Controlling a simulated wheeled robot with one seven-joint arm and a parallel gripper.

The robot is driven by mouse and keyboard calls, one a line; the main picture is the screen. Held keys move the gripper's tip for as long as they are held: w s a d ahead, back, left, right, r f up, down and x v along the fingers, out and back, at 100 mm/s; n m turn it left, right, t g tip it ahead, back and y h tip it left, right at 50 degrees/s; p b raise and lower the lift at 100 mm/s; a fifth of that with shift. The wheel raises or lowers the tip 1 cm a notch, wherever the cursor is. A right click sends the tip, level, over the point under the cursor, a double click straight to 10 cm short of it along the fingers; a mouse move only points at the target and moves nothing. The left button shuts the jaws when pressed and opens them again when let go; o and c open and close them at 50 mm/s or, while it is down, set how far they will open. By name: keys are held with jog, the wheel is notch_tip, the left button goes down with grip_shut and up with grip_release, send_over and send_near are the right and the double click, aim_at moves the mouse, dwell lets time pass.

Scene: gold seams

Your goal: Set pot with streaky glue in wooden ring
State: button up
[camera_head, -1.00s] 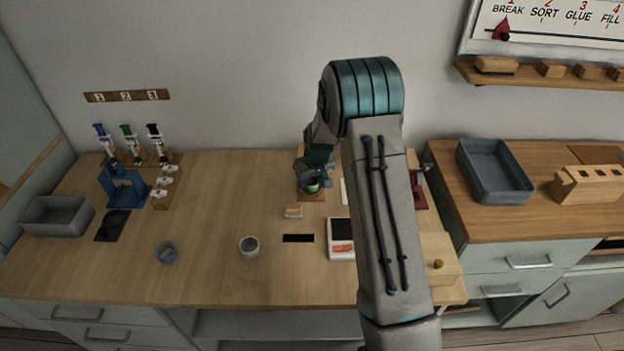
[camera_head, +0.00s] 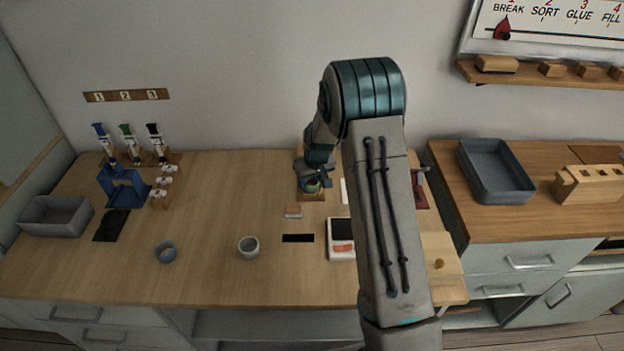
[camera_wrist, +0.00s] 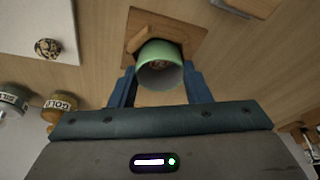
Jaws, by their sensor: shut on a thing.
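A green pot (camera_wrist: 160,66) with a pale inside is between the two fingers of my gripper (camera_wrist: 161,88) in the wrist view. The fingers close on its sides. Its open mouth faces the wrist camera, and something brownish shows inside. In the head view the green pot (camera_head: 312,187) is partly covered by my gripper (camera_head: 313,181). A wooden ring (camera_wrist: 137,39) shows behind the pot's upper left, on a brown square board (camera_wrist: 185,31). The pot hides most of the ring, so I cannot tell whether it is seated. No glue streaks can be made out.
A grey-white cup (camera_head: 248,247) and a blue-grey cup (camera_head: 165,252) stand at the bench front. A small block (camera_head: 293,212) and a scale (camera_head: 341,248) are near my gripper. Labelled jars (camera_wrist: 60,104) show at left in the wrist view. The front middle bench is mostly clear.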

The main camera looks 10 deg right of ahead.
jog(key=shift+f+b, duration=0.25)
jog(key=shift+b, duration=0.15)
dwell(0.5)
jog(key=o, duration=1)
jog(key=shift+o, duration=0.2)
jog(key=shift+r, duration=0.15)
jog(key=shift+p+v, duration=0.95)
jog(key=shift+v, duration=1.45)
jog(key=b+v, duration=0.1)
jog(key=v, duration=1.2)
jog(key=shift+r+b, duration=0.4)
